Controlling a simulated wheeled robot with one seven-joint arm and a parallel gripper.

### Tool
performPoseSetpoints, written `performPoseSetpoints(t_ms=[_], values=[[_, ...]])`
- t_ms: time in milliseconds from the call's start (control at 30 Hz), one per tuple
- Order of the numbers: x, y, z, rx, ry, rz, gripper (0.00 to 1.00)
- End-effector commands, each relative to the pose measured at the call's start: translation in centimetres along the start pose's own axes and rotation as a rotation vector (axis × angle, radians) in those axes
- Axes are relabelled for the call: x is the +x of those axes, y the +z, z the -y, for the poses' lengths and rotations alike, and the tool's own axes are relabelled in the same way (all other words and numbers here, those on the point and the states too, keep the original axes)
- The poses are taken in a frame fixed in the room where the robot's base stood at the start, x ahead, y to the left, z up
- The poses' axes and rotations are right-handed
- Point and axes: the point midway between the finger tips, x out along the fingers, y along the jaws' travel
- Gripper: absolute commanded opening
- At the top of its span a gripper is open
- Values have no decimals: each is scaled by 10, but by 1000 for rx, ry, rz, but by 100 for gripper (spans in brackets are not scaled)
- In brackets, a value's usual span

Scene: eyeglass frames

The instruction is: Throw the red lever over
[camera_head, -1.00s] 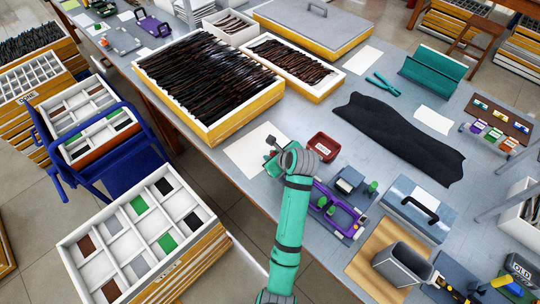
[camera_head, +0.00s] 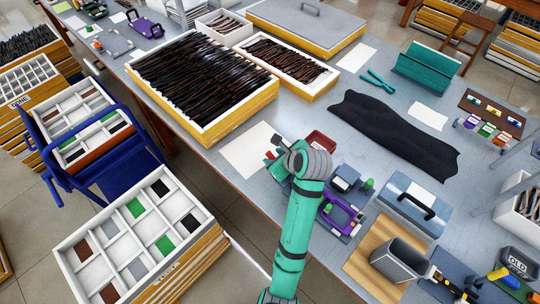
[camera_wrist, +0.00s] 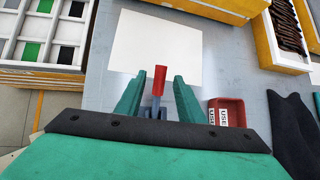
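The red lever (camera_wrist: 160,78) stands up between the two fingers of my gripper (camera_wrist: 158,92) in the wrist view. A gap shows on each side of it, so my gripper is open and does not grip it. The lever's lower end meets a small blue-grey base (camera_wrist: 154,113), partly hidden by my gripper. In the head view a small red bit of the lever (camera_head: 270,154) shows just left of my gripper (camera_head: 276,164). My wrist hides most of the fixture there.
A red tray (camera_wrist: 228,104) lies close to the right of my gripper. A white sheet (camera_head: 247,149) lies flat beyond the lever. A purple fixture (camera_head: 341,215) and a dark cloth (camera_head: 395,132) are to the right. A large crate of dark strips (camera_head: 203,82) stands behind.

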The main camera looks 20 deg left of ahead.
Motion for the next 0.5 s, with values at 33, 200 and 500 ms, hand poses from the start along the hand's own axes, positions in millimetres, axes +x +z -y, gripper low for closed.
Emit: performPoseSetpoints(t_ms=[33, 200, 500], values=[[-8, 1, 0, -1, -2, 1, 35], [-23, 1, 0, -1, 0, 2, 35], [-27, 0, 0, -1, 1, 0, 35]])
